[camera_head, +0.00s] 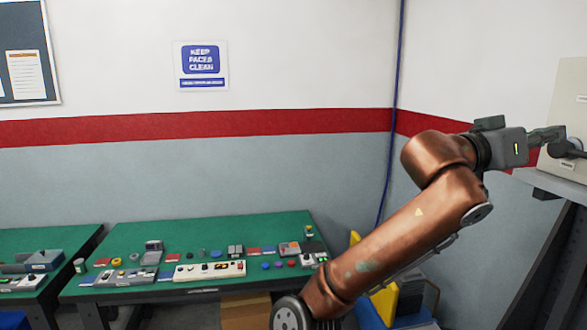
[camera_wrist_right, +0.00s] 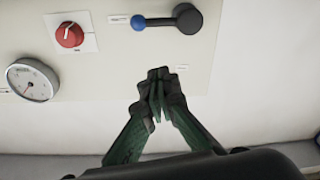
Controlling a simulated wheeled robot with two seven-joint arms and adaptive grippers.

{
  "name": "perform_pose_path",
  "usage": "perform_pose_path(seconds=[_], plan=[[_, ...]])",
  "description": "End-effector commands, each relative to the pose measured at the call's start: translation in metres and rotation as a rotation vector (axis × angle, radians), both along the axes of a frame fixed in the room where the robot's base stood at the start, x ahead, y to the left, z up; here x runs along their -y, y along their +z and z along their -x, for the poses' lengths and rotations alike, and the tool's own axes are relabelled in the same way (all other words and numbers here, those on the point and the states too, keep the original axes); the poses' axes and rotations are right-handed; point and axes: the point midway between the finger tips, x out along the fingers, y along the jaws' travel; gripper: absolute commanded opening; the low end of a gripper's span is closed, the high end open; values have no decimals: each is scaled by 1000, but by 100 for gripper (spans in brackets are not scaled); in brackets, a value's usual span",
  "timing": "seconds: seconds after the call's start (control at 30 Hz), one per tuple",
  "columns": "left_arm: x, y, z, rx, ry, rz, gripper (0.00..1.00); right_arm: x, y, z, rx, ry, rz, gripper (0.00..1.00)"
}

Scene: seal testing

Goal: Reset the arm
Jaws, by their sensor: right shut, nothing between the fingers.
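My right arm reaches up and to the right in the head view, and its gripper (camera_head: 546,134) is close to the front of a pale machine panel (camera_head: 572,95) at the right edge. In the right wrist view the right gripper's fingers (camera_wrist_right: 158,88) are together and empty, just below a black lever with a blue knob (camera_wrist_right: 139,22). The fingertips look apart from the lever. The panel (camera_wrist_right: 235,15) also carries a red rotary knob (camera_wrist_right: 69,35) and a round gauge (camera_wrist_right: 31,80). My left gripper is not in view.
A green-topped table (camera_head: 130,238) with several small parts and control boxes stands at the lower left. A yellow object (camera_head: 383,300) stands behind my right arm. A grey stand (camera_head: 545,182) supports the machine.

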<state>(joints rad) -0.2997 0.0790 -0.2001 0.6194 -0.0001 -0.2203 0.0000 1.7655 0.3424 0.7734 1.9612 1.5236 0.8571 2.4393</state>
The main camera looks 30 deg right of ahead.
Motion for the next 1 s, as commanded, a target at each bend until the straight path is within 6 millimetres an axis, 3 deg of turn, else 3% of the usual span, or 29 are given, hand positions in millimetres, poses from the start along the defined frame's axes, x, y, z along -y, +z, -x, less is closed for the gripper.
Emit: perform_pose_path(seconds=[0.27,0.67,0.77,1.0], plan=[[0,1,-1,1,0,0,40,12,2,5,0,-2,0,0],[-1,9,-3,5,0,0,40,80,13,29,0,-2,0,0],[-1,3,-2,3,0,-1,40,96,5,32,1,0,-2,0],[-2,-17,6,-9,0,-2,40,88,-23,25,-3,5,-1,0]])
